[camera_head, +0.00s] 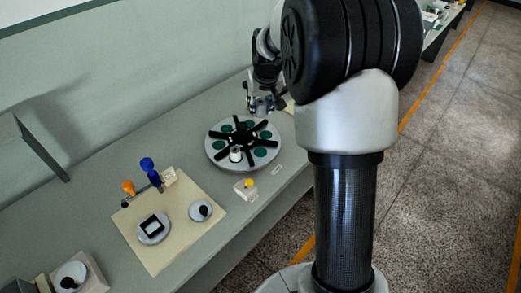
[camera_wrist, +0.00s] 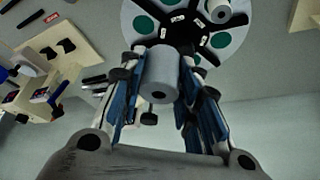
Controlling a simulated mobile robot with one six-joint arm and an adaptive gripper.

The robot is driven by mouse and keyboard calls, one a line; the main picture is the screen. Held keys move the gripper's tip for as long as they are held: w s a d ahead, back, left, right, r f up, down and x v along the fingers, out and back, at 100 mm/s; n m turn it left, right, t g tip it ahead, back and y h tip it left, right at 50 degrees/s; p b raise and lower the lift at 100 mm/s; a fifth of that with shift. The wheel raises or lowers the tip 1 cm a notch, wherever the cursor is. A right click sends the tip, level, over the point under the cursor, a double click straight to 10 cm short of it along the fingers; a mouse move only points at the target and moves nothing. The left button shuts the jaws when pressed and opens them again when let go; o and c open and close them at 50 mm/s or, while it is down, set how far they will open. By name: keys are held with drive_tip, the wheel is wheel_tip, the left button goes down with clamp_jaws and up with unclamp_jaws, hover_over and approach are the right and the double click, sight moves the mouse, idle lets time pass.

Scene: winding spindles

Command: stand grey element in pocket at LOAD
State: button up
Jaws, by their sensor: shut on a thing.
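My gripper (camera_head: 262,104) is above the far edge of the round dial (camera_head: 216,161) in the head view. In the wrist view my gripper (camera_wrist: 160,90) is shut on a grey cylindrical element (camera_wrist: 161,70) with a dark hole in its end. The dial (camera_wrist: 134,22) has a black star-shaped spider (camera_wrist: 188,30) and several green pockets (camera_wrist: 143,24). A pale element (camera_head: 235,154) stands in a pocket at the dial's near side; it also shows in the wrist view (camera_wrist: 220,10). The held element is apart from the dial as far as I can see. No LOAD marking is legible.
A small white box with a yellow knob (camera_head: 249,183) stands in front of the dial. A wall runs behind the bench.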

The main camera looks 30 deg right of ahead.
wheel_tip(320, 180, down, 17)
drive_tip(key=b, duration=0.5)
drive_tip(key=shift+f, duration=0.2)
drive_tip(key=shift+f, duration=0.2)
drive_tip(key=o, duration=0.8)
